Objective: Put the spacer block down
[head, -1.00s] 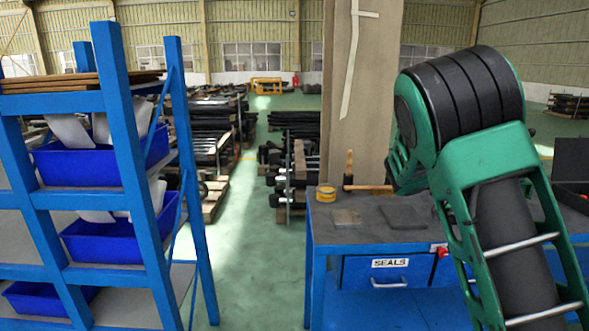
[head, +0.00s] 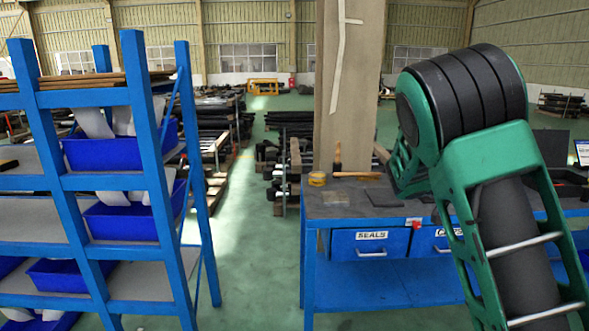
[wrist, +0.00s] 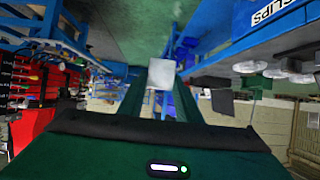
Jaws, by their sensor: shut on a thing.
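In the wrist view, a pale grey block (wrist: 161,73), which I take to be the spacer block, sits between the two dark green fingers of my gripper (wrist: 163,88). The gripper is shut on it. The block is held up in the air, apart from any surface that I can see. In the head view neither the block nor the gripper shows; only my green arm fills the right side.
A blue workbench (head: 312,205) with a SEALS drawer (head: 370,244) stands ahead. A blue rack (head: 150,140) with blue bins stands left. Green floor (head: 250,240) is clear between them.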

